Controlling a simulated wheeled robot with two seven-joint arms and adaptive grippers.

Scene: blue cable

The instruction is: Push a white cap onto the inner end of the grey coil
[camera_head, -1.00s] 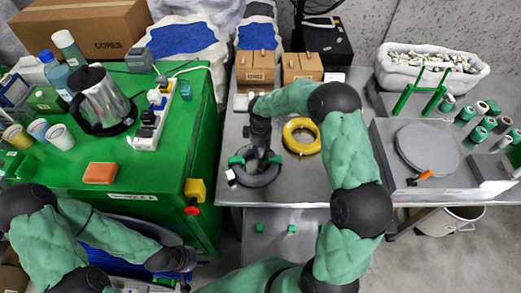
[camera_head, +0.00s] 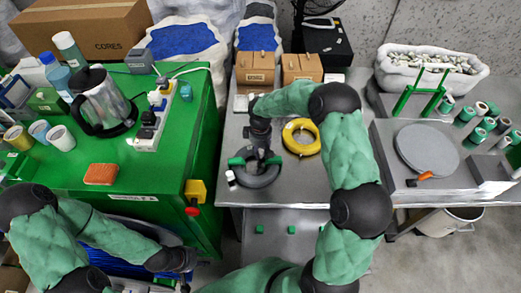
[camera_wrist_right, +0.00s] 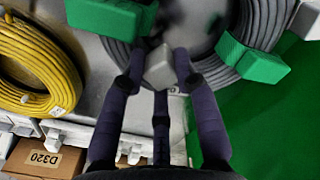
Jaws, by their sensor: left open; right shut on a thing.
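The grey coil (camera_head: 262,181) lies on the grey table in the head view, with green blocks over its rim. It fills the top of the right wrist view (camera_wrist_right: 208,72), with a green block (camera_wrist_right: 252,58) on each side. My right gripper (camera_head: 258,153) points down over the coil's middle. In the right wrist view its dark fingers (camera_wrist_right: 160,72) are closed around a small whitish cap (camera_wrist_right: 159,68) beside the coil's windings. The inner end is not clear. A small white piece (camera_head: 231,178) shows at the coil's left edge. My left gripper (camera_head: 184,261) is open and empty, low at left.
A yellow coil (camera_head: 301,136) lies right of the grey coil. Brown boxes (camera_head: 255,68) stand behind. The green bench (camera_head: 150,205) at left carries a kettle, cups, a power strip and an orange sponge (camera_head: 101,174). A grey disc (camera_head: 427,150) lies on the right table.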

